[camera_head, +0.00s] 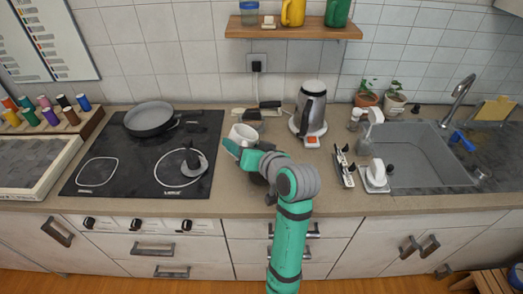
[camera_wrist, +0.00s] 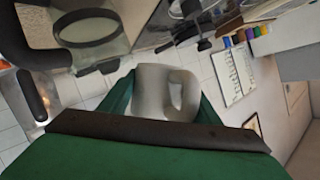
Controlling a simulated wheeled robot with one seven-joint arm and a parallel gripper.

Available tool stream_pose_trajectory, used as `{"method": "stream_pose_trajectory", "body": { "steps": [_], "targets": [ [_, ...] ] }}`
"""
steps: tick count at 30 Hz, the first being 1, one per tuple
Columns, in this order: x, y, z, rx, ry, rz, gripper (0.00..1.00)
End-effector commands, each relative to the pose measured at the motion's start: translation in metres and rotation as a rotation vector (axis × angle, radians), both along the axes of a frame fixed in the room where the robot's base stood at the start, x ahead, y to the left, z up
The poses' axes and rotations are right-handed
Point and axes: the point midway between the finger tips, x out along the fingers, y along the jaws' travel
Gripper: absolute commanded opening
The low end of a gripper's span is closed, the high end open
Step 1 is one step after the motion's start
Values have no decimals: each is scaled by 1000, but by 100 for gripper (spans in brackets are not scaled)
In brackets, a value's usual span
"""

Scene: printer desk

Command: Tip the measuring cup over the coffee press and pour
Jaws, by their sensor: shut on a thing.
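The measuring cup is a white cup (camera_head: 243,133) with a handle, held off the left end of my arm above the counter, right of the stove. My gripper (camera_head: 238,147) is shut on it. In the wrist view the cup (camera_wrist: 152,90) sits between the green fingers, its handle to the right. I cannot tell for sure how far it is tilted. A clear glass vessel with a dark part beside it, seemingly the coffee press (camera_wrist: 92,28), shows at the wrist view's upper left, apart from the cup. In the head view I cannot make out the press; my arm may hide it.
A steel kettle (camera_head: 312,105) with a black handle stands at the back, right of the cup. A black stove (camera_head: 130,170) with a pan (camera_head: 150,117) lies to the left. A sink (camera_head: 425,150) and small white items are to the right. A shelf (camera_head: 293,28) hangs above.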

Motion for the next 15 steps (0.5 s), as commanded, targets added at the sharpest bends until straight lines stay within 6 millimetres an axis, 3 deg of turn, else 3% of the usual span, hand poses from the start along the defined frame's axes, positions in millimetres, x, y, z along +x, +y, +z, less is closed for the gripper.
{"method": "stream_pose_trajectory", "body": {
  "steps": [5,15],
  "targets": [
    [5,-6,2,-266,-110,-2,33],
    [5,-6,7,-255,-106,-2,33]
  ]
}}
